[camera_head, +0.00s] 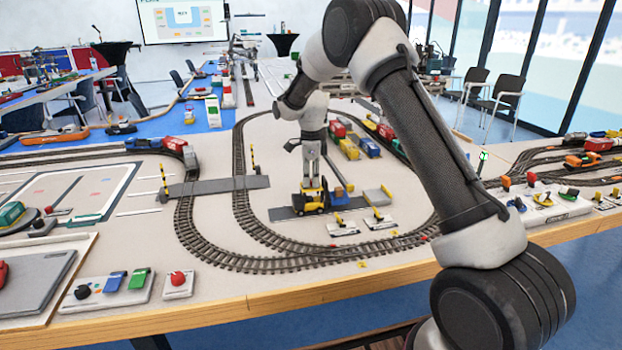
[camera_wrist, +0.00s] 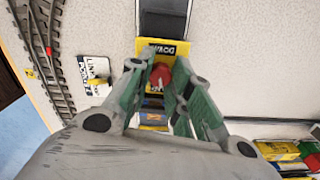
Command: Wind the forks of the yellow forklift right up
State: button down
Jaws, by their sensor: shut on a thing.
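The yellow forklift (camera_head: 309,203) stands on a dark grey strip inside the rail loop in the head view. My gripper (camera_head: 312,183) reaches straight down onto it from above. In the wrist view, my gripper (camera_wrist: 158,70) has its two green-padded fingers closed around a red knob (camera_wrist: 159,77) on the forklift. A yellow plate with dark lettering (camera_wrist: 166,47) lies just beyond the fingertips. The forks cannot be made out, so their height is not clear.
A blue block with a brown top (camera_head: 339,195) stands right of the forklift. White bases with yellow levers (camera_head: 378,219) lie in front and to the right. Rail track (camera_head: 243,205) curves around. Several coloured wagons (camera_head: 348,147) stand behind.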

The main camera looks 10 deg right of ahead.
aim_at(311, 180)
jog(key=shift+m, duration=1)
jog(key=c, duration=1.3)
grip_release()
jog(key=shift+r, duration=0.1)
notch_tip(311, 180, up, 12)
jog(key=shift+f, duration=0.1)
